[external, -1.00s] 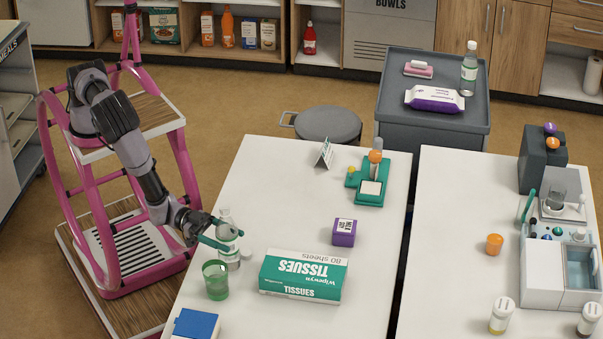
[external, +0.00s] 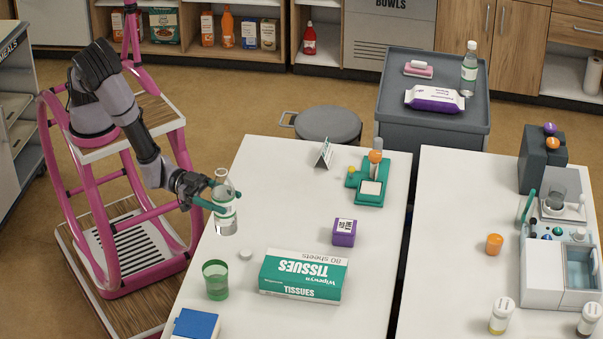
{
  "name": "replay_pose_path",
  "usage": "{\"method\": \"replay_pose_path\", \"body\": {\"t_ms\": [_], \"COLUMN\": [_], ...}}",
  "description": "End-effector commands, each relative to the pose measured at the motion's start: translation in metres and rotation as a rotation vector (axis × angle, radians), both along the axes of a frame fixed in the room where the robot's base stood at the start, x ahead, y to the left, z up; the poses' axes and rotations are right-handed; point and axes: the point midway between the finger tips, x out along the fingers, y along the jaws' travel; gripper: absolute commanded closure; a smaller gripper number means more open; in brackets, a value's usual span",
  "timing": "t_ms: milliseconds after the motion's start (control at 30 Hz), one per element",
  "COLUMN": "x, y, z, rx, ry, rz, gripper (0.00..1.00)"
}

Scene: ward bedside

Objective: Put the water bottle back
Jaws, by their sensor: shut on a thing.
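The bottle appears raised above the table top. A similar clear bottle (external: 469,72) stands on the grey cart (external: 430,122) at the back.
A green cup (external: 216,280), a tissue box (external: 303,276), a blue box (external: 195,324) and a purple box (external: 344,233) stand on the white table (external: 272,178). The table's back left is clear.

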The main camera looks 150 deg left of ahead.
Motion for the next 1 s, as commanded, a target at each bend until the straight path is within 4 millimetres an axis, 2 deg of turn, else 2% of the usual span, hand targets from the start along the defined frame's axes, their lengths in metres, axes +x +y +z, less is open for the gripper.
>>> {"method": "replay_pose_path", "body": {"t_ms": [33, 267, 467, 633, 800, 900, 1000], "x": [0.0, 0.004, 0.007, 0.006, -0.003, -0.01, -0.016], "y": [0.0, 0.027, 0.064, 0.113, 0.179, 0.209, 0.231], "z": [0.006, 0.004, 0.003, 0.003, 0.004, 0.004, 0.004], "rx": [-0.001, -0.004, -0.009, -0.014, -0.013, -0.012, -0.01], "ry": [-0.004, -0.003, -0.007, -0.011, -0.011, -0.011, -0.008], "rz": [0.0, 0.01, 0.023, 0.038, 0.056, 0.063, 0.068], "gripper": [1.0, 1.0, 1.0, 1.0, 1.0, 1.0, 1.0]}}
